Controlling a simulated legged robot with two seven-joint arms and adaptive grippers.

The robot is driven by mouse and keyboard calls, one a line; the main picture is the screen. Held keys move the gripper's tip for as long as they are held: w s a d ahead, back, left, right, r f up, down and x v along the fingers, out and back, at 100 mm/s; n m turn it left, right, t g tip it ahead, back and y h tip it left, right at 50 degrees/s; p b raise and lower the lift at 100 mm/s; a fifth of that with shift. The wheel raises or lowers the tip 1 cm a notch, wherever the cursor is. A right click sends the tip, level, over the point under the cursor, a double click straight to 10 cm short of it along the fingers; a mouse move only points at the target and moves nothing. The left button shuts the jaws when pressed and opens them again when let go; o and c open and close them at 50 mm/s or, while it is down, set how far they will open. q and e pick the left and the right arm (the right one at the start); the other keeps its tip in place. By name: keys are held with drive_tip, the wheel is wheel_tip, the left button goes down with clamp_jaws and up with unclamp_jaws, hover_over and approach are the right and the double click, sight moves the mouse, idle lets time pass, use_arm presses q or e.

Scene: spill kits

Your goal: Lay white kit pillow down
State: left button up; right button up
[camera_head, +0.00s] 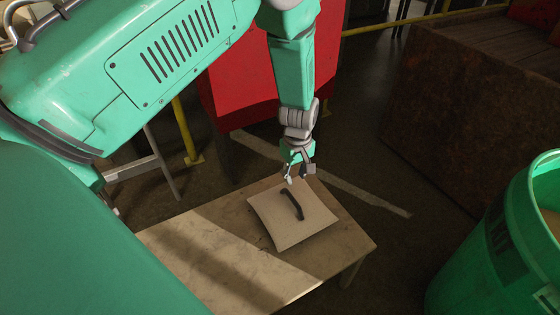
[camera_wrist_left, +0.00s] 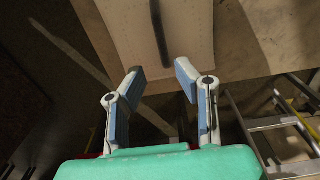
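The white kit pillow (camera_head: 280,226) lies flat on the wooden table (camera_head: 190,245), near the table's far right corner. A dark strap handle (camera_head: 292,204) runs across its top. My left gripper (camera_head: 298,178) hangs just beyond the pillow's far edge, close to the handle's far end. In the left wrist view the gripper (camera_wrist_left: 158,76) has its two fingers spread with nothing between them. The pillow (camera_wrist_left: 185,30) and its handle (camera_wrist_left: 159,35) show ahead of the fingertips there. My right gripper is in neither view.
A green barrel (camera_head: 500,245) stands at the right. A rusty brown box (camera_head: 460,110) is at the back right, and a red container (camera_head: 240,85) stands behind the table. The near left part of the tabletop is bare.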

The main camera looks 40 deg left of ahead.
use_arm(q)
drive_tip(key=s+f+m+y, duration=0.1)
drive_tip(key=s+f+m, duration=0.2)
drive_tip(key=s, duration=0.4)
drive_tip(key=s+f+m, duration=0.3)
drive_tip(key=s+f, duration=0.1)
drive_tip(key=s, duration=0.3)
drive_tip(key=s+d+r+m+h, duration=0.1)
drive_tip(key=s+d+m, duration=0.2)
drive_tip(key=s+m, duration=0.5)
drive_tip(key=s, duration=0.7)
drive_tip(key=shift+s+r+t, duration=0.2)
drive_tip(key=shift+s+t, duration=0.1)
drive_tip(key=shift+s, duration=0.05)
